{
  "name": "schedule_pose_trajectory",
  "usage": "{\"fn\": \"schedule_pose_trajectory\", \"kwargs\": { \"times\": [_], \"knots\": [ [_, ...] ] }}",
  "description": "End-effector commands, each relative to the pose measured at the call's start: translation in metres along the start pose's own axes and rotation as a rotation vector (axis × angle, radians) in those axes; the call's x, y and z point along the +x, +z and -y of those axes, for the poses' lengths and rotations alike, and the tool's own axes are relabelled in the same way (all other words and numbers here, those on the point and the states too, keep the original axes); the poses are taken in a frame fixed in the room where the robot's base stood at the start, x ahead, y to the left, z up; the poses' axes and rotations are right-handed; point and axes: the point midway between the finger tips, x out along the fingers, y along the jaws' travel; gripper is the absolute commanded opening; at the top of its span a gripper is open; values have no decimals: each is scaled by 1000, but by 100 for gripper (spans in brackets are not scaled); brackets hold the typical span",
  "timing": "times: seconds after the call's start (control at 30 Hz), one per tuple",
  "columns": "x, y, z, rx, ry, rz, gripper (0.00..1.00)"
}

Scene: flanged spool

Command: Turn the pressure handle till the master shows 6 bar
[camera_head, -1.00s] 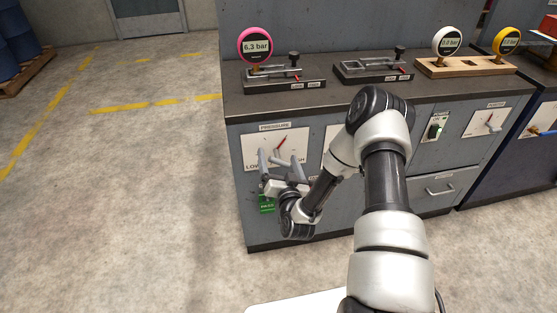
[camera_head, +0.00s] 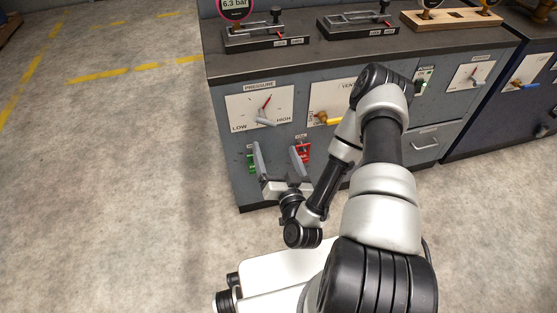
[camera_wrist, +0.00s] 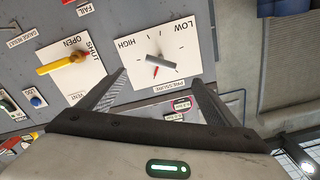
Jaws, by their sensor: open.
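The pressure handle (camera_head: 266,122) is a grey lever with a red pointer on a white plate marked PRESSURE, LOW and HIGH (camera_head: 240,112). The pointer tilts up and right. In the wrist view the handle (camera_wrist: 161,59) appears upside down, beyond the fingertips and roughly between them. A pink-rimmed gauge (camera_head: 234,5) above the bench reads 6.3 bar; its top is cut off. I cannot read a master label on it. My gripper (camera_head: 276,150) is open and empty, in front of and below the plate, apart from the handle.
A yellow vent handle (camera_head: 326,119) sits right of the pressure plate (camera_wrist: 70,62). Clamp fixtures (camera_head: 262,38) stand on the bench top. Open floor lies to the left.

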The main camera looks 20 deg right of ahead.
Motion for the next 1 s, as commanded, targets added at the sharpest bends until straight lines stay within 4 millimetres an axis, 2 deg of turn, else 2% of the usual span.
{"fn": "schedule_pose_trajectory", "kwargs": {
  "times": [0.1, 0.33, 0.87, 1.0],
  "knots": [
    [-16, 2, -2, 3, 6, 5, 84],
    [-28, 0, 0, 1, 1, 0, 84],
    [-29, 0, 1, -2, -3, 0, 84],
    [-18, -2, 6, -48, -45, 41, 84]
  ]
}}
